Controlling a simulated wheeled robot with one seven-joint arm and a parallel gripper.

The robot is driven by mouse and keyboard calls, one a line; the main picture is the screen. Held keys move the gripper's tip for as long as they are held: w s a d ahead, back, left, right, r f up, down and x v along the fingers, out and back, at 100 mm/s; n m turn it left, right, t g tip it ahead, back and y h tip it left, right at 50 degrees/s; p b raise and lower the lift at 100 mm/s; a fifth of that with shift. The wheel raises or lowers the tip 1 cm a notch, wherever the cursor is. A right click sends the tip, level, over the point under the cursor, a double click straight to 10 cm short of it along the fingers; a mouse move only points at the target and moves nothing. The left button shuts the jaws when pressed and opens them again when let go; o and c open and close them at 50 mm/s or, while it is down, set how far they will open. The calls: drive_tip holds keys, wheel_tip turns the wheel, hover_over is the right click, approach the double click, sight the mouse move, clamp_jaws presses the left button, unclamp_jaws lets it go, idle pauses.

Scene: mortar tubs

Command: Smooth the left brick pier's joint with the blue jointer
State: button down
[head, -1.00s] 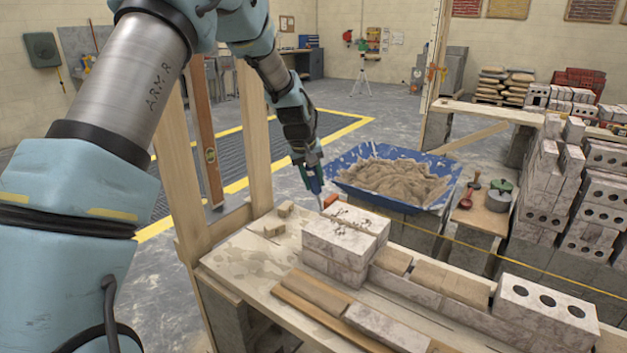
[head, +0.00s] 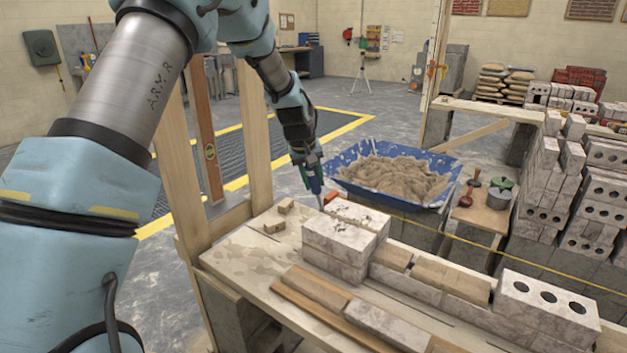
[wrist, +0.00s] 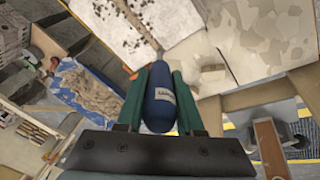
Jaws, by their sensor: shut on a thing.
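My gripper (head: 313,180) is at the far left end of the brickwork in the head view, beside the left brick pier (head: 342,236). In the wrist view my gripper (wrist: 160,95) is shut on the blue jointer (wrist: 159,108), whose rounded blue handle with a white label lies between the two green fingers. The pier is pale, speckled brick, and it also shows at the top of the wrist view (wrist: 125,22). In the head view the jointer's tip end is near the pier's back left edge; I cannot tell whether it touches the joint.
A blue tub of mortar (head: 395,172) stands behind the pier. Loose boards lie in front. Upright timber posts (head: 256,130) stand at the left. A taut yellow line (head: 480,245) runs rightward behind the bricks.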

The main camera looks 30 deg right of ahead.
idle(0.4)
drive_tip(key=shift+s+d+p, duration=0.5)
drive_tip(key=shift+s+d, duration=1.75)
drive_tip(key=shift+s, duration=1.8)
drive_tip(key=shift+s+d+p, duration=0.45)
drive_tip(key=shift+s+d, duration=1.75)
drive_tip(key=shift+s, duration=1.8)
drive_tip(key=w+a+r+p, duration=0.1)
drive_tip(key=w+r+p, duration=0.2)
drive_tip(key=r, duration=0.3)
drive_tip(key=shift+a+p, duration=0.35)
drive_tip(key=shift+p, duration=0.05)
drive_tip(key=shift+w, duration=0.1)
